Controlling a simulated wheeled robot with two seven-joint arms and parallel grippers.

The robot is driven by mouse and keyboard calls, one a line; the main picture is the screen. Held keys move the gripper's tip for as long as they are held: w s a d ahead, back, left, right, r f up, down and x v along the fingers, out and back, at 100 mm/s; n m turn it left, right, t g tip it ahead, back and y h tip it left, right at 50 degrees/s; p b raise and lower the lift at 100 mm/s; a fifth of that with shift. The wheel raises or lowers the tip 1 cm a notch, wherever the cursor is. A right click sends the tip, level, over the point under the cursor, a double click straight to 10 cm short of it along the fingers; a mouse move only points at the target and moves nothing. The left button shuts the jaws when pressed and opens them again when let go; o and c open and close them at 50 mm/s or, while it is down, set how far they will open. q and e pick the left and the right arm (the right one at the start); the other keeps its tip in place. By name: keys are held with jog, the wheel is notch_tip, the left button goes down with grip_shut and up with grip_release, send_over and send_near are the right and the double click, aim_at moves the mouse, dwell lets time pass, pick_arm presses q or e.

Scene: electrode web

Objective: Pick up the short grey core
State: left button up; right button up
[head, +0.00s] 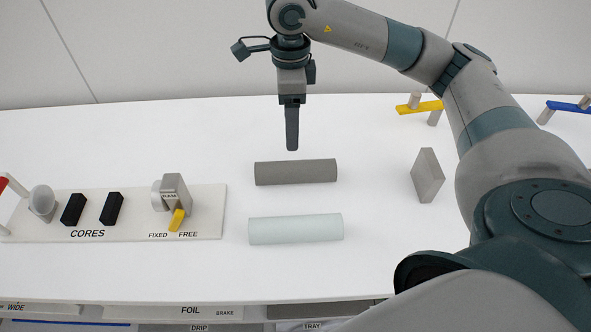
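A dark grey cylinder (296,173), which looks like the short grey core, lies on its side on the white table near the middle of the head view. My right gripper (292,146) points straight down above and slightly behind it, with its fingertips apart from the core. The fingers line up edge-on, so I cannot tell whether they are open or shut. Nothing shows held in them. My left gripper is not in view.
A pale cylinder (296,229) lies in front of the grey one. A rack (130,232) labelled CORES, with black blocks and a grey clamp, stands at left. A grey block (427,175) stands at right. A yellow-barred stand (419,107) is behind. Bare table surrounds the cylinders.

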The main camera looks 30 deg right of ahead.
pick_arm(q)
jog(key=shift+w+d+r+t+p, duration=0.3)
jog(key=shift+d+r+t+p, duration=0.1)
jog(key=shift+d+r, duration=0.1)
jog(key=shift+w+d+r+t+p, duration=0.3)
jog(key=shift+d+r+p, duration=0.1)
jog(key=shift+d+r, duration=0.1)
pick_arm(e)
send_over(293, 165)
jog(key=f, duration=0.9)
jog(key=shift+a, duration=0.2)
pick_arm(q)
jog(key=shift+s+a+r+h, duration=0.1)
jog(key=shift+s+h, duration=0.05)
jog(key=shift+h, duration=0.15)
pick_arm(e)
jog(key=shift+f, duration=0.1)
